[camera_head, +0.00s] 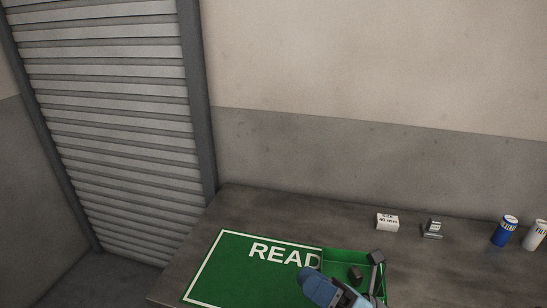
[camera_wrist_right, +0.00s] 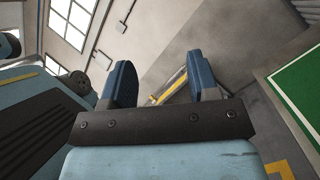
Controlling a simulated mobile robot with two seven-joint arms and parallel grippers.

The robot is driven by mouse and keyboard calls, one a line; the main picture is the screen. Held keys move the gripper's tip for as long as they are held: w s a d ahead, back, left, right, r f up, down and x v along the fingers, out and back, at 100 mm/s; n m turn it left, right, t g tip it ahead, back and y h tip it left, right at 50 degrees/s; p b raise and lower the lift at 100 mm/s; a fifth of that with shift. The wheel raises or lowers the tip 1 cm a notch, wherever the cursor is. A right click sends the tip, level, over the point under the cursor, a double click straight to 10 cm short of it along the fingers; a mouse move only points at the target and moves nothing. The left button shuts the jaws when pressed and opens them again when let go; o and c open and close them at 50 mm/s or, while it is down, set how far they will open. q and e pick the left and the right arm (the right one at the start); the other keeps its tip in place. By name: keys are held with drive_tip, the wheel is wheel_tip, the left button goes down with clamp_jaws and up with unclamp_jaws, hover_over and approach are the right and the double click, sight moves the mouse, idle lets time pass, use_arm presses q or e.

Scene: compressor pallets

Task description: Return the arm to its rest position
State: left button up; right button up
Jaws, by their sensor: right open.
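My right gripper (camera_wrist_right: 163,80) is open in the right wrist view. In the head view, a blue and grey part of my right arm (camera_head: 321,287) shows at the bottom, in front of the green tray's (camera_head: 336,259) left front part. My left gripper is not in view in the head view.
The tray holds dark pieces and sits on a green mat (camera_head: 228,278) lettered "READ", partly hidden. A white box (camera_head: 387,222), a small metal part (camera_head: 432,230), a blue can (camera_head: 505,231) and a white can (camera_head: 536,236) stand behind on the table (camera_head: 300,210).

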drive_tip(key=w+d+f+m+t+h+b, duration=0.1)
drive_tip(key=d+f+m+t+h, duration=0.35)
drive_tip(key=m, duration=0.55)
drive_tip(key=w+d+f+m+t+h, duration=0.1)
drive_tip(key=f+m+t+h, duration=0.3)
drive_tip(key=f+m+h, duration=0.4)
drive_tip(key=s+d+f+m+g+h+b, duration=0.1)
drive_tip(key=s+d+f+m+g+h, duration=0.2)
drive_tip(key=s+f+m, duration=0.5)
drive_tip(key=s+d+f+m+g+h+b, duration=0.2)
drive_tip(key=s+d+f+m+g+h, duration=0.15)
drive_tip(key=f+m, duration=0.85)
wheel_tip(320, 180, up, 12)
drive_tip(key=s+d+p, duration=0.1)
drive_tip(key=p, duration=1.3)
drive_tip(key=shift+s+f+n+y+p, duration=0.15)
drive_tip(key=shift+s+n+y+p, duration=0.15)
drive_tip(key=shift+n+y+p, duration=0.1)
